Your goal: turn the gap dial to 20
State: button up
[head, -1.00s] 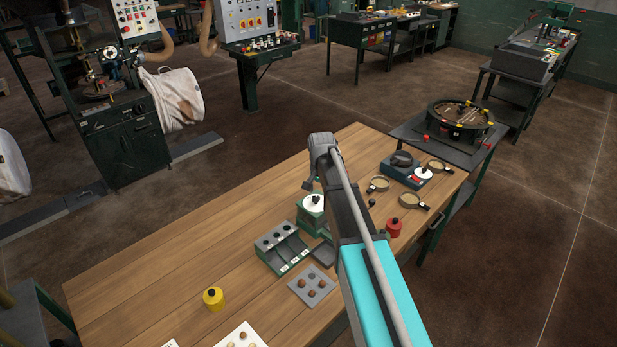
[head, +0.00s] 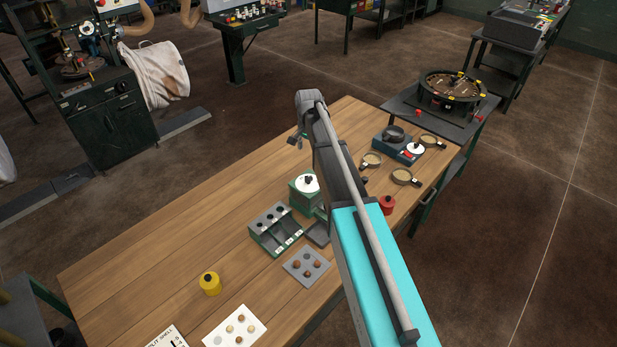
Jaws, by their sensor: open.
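A green box-shaped machine (head: 303,200) stands on the wooden bench, left of my arm. On its top is a white round dial (head: 313,189) with a black knob; its markings are too small to read. A second white dial (head: 416,151) with a dark knob sits on a blue-grey device at the bench's far right. I cannot tell from lettering which is the gap dial. My gripper (head: 295,141) shows small, beyond the green machine and above the bench, apart from both dials. It is open and mostly hidden by my arm.
A green tray with compartments (head: 270,231), a grey plate with brown balls (head: 306,267), a yellow pot (head: 210,284) and a red pot (head: 387,205) stand near the machine. Sieves (head: 403,177) lie at the right. The bench's left part (head: 150,255) is mostly clear.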

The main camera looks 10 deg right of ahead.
aim_at(308, 177)
jog(key=shift+f+b, duration=6.6)
jog(key=shift+f, duration=0.15)
